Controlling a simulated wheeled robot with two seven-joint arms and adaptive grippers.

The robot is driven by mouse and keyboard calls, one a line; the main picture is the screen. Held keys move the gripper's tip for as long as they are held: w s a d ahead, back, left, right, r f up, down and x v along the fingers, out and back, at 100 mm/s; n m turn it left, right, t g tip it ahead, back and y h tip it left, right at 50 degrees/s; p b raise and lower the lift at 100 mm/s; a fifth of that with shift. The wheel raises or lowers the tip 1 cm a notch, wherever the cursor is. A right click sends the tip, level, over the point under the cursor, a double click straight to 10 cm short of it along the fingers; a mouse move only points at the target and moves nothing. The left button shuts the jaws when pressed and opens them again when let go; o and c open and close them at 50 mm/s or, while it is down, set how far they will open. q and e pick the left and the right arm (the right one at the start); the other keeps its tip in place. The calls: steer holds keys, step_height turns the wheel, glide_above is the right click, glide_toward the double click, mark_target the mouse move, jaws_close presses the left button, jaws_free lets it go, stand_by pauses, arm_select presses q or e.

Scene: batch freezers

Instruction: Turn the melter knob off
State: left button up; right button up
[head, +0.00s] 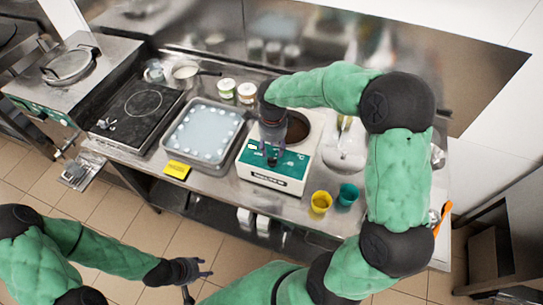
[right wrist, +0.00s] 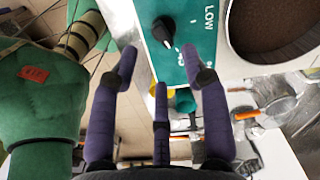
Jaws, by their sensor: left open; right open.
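The melter (head: 275,183) is a white box with a green front panel and a round dark well, standing on the steel counter. Its black knob (right wrist: 163,31) shows in the right wrist view on the green panel, near the word LOW, with a white pointer mark toward the lower right of the picture. My right gripper (head: 271,155) is over the panel in the head view. In the right wrist view its purple fingers (right wrist: 166,68) are spread and empty, apart from the knob. My left gripper (head: 203,268) is open and empty, low in front of the counter.
A yellow cup (head: 321,203) and a teal cup (head: 348,194) stand right of the melter. A tray (head: 166,139), a yellow sign (head: 177,170) and a black hob (head: 137,108) are to the left. Two small tubs (head: 246,91) stand behind. My right arm covers the counter's right part.

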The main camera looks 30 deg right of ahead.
mark_target(272, 160)
step_height(272, 160, down, 6)
steer(key=shift+w+f, duration=0.1)
stand_by(0.4)
jaws_close()
